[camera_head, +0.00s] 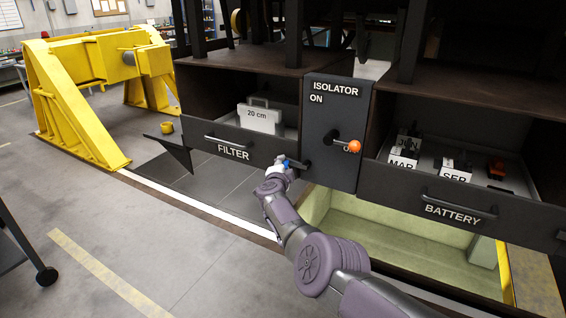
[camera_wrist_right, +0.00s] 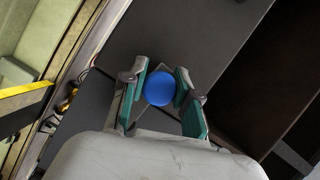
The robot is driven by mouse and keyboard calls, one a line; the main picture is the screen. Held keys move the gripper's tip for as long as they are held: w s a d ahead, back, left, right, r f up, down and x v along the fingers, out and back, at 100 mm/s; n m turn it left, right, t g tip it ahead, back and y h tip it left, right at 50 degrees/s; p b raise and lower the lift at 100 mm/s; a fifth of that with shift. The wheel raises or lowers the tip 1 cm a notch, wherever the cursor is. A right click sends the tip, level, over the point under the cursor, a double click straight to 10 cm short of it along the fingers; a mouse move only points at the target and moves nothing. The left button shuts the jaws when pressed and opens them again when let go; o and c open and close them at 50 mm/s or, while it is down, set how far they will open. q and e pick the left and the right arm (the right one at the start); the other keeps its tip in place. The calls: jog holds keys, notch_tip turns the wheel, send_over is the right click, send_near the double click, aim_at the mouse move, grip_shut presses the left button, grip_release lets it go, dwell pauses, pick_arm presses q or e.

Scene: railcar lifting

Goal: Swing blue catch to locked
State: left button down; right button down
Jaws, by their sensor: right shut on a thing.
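The blue catch shows as a small blue knob (camera_head: 287,163) at the lower left of the isolator panel (camera_head: 335,115), beside the right end of the FILTER drawer. In the right wrist view the round blue knob (camera_wrist_right: 159,88) sits between two green-lined fingers. My right gripper (camera_head: 281,166) is shut on this knob, and its hand hides most of the catch in the head view. The catch's arm and any locked mark cannot be made out. My left gripper is not in view.
The FILTER drawer (camera_head: 225,141) stands open with a 20 cm filter (camera_head: 261,117) in it. The isolator lever has an orange knob (camera_head: 355,146). The BATTERY drawer (camera_head: 450,211) is open at right.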

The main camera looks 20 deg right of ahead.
jog(key=shift+n, duration=0.3)
dwell(0.4)
jog(key=c, duration=1.1)
grip_release()
jog(key=shift+f, duration=0.1)
jog(key=shift+o, duration=1.3)
jog(key=shift+w+d+f, duration=0.1)
jog(key=shift+w+f, duration=0.05)
